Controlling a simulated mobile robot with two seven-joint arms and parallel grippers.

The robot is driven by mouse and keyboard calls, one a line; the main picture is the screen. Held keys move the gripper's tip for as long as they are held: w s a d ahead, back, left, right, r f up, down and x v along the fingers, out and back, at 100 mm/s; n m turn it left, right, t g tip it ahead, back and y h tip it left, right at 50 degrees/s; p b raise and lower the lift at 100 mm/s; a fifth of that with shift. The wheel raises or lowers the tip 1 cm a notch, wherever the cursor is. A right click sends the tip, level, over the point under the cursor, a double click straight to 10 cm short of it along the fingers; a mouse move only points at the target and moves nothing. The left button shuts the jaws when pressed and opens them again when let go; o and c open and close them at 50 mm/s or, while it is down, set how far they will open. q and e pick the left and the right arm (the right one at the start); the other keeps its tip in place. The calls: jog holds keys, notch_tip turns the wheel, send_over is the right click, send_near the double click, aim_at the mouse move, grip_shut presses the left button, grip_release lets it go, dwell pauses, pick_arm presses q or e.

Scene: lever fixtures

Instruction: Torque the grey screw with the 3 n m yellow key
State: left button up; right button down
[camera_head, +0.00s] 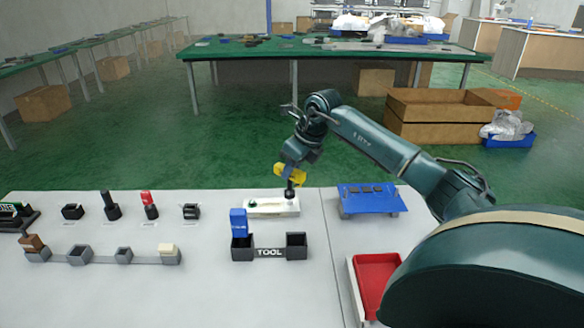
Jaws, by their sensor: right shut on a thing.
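My right gripper (297,160) points down and is shut on the yellow key (291,174). The key's dark lower end (290,192) is upright over the right part of a white fixture plate (264,210). It appears to meet the plate there, but contact is too small to be sure of. I cannot make out the grey screw; the key may hide it. A green spot shows on the plate's left part. A blue key (238,222) stands in the left slot of the black TOOL holder (269,253); the right slot is empty. My left gripper is out of view.
A blue tray (372,200) with dark parts lies right of the plate. A red bin (377,281) is at the front right. Small black fixtures (111,206) and a grey rack (79,256) stand on the left. Bare white tabletop lies between them and the TOOL holder.

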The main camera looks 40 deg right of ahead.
jog(key=shift+f, duration=0.15)
jog(key=shift+f+b, duration=0.65)
jog(key=shift+f, duration=0.25)
